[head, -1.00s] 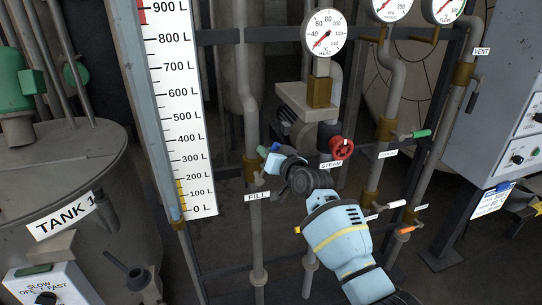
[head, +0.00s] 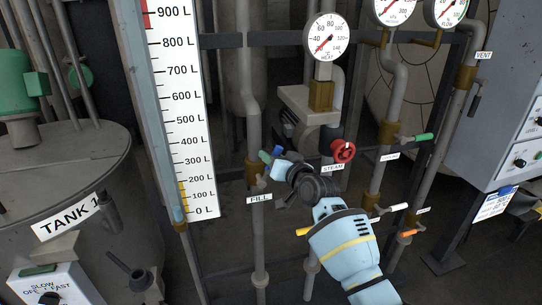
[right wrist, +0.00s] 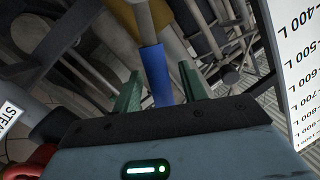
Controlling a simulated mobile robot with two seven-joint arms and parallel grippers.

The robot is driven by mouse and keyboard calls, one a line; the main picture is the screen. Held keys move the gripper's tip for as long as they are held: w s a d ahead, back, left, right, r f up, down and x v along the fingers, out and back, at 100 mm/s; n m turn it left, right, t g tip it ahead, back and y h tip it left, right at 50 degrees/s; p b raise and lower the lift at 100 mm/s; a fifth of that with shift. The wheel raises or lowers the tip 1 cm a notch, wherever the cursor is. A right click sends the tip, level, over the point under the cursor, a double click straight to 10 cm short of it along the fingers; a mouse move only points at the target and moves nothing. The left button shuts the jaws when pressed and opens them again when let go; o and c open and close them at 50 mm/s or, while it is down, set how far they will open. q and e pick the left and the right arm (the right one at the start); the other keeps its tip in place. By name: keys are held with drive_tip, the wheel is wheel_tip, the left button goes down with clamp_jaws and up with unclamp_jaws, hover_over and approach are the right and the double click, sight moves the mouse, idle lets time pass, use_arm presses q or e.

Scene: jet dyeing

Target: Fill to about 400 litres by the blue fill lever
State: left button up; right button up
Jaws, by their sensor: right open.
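The blue fill lever (head: 277,151) sits on the fill pipe's valve, just above the FILL label (head: 259,199). My right gripper (head: 273,160) is at it in the head view. In the right wrist view the blue lever (right wrist: 156,76) stands between the two open green fingers (right wrist: 160,85), with gaps on both sides. The level gauge (head: 180,100) stands left of the pipe; its yellow column (head: 183,192) reaches up to around the 200 L mark. My left gripper is not in view.
A red STEAM handwheel (head: 343,151) is close right of my right gripper. Green (head: 424,137), white (head: 399,207) and orange (head: 409,233) levers are on pipes further right. Tank 1 (head: 60,190) stands at the left.

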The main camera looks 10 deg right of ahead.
drive_tip(key=v, duration=0.6)
drive_tip(key=shift+p, duration=0.35)
idle(7.0)
